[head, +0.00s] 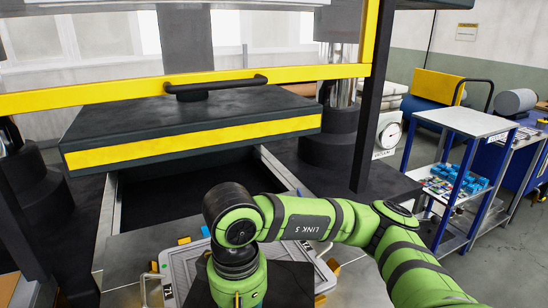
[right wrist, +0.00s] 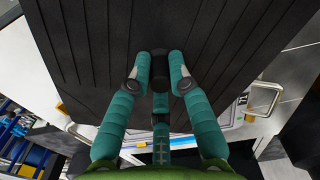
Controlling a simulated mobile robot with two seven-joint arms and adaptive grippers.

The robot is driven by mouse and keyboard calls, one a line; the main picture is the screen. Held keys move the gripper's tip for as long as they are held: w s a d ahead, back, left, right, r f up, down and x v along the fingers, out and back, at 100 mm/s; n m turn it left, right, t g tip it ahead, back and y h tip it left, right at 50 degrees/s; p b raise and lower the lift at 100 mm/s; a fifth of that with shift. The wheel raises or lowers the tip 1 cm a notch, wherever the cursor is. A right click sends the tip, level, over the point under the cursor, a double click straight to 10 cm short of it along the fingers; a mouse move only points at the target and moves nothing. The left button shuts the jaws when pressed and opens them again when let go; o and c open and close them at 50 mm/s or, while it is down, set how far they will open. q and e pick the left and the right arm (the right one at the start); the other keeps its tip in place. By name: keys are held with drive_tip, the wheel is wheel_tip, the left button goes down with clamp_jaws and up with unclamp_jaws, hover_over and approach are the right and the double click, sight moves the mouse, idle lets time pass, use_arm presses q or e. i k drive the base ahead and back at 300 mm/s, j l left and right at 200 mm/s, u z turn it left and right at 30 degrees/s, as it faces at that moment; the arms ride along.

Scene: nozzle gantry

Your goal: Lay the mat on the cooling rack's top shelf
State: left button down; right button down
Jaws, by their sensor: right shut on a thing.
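The black ribbed mat (right wrist: 100,45) fills the upper part of the right wrist view. My right gripper (right wrist: 160,75) is shut on the mat, with its fingers around a dark raised part near the mat's edge. In the head view part of the dark mat (head: 288,284) shows at the bottom, beside my right wrist and over a pale tray frame. A blue-framed rack with a pale flat top shelf (head: 466,123) stands at the right; it appears to be the cooling rack, and its top is bare. My left gripper is not in view.
A press with a yellow-edged dark upper plate (head: 195,128) stands ahead. The pale frame with handles (head: 178,262) lies at its front. Blue small items (head: 455,184) lie on the rack's lower shelf. A dark post (head: 368,110) stands between press and rack. Floor is clear in front of the rack.

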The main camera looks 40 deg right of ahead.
sight(474, 122)
drive_tip(key=k+l, duration=0.15)
drive_tip(key=l, duration=0.2)
drive_tip(key=k+l, duration=0.15)
drive_tip(key=l, duration=0.2)
drive_tip(key=k+l, duration=0.15)
drive_tip(key=l, duration=0.2)
drive_tip(key=k+l, duration=0.15)
drive_tip(key=l, duration=0.2)
drive_tip(key=k+l, duration=0.1)
drive_tip(key=l, duration=0.35)
drive_tip(key=k+l+z, duration=0.1)
drive_tip(key=l, duration=0.35)
drive_tip(key=k+l, duration=0.1)
drive_tip(key=l, duration=0.85)
drive_tip(key=k+l+z, duration=0.15)
drive_tip(key=l, duration=1.8)
drive_tip(key=i+l, duration=0.15)
drive_tip(key=l, duration=0.25)
drive_tip(key=i+l, duration=0.15)
drive_tip(key=l, duration=0.25)
drive_tip(key=i+l, duration=0.2)
drive_tip(key=l, duration=0.15)
drive_tip(key=i+l, duration=0.15)
drive_tip(key=l, duration=0.25)
drive_tip(key=i+l+z, duration=0.1)
drive_tip(key=l, duration=0.3)
drive_tip(key=i, duration=0.05)
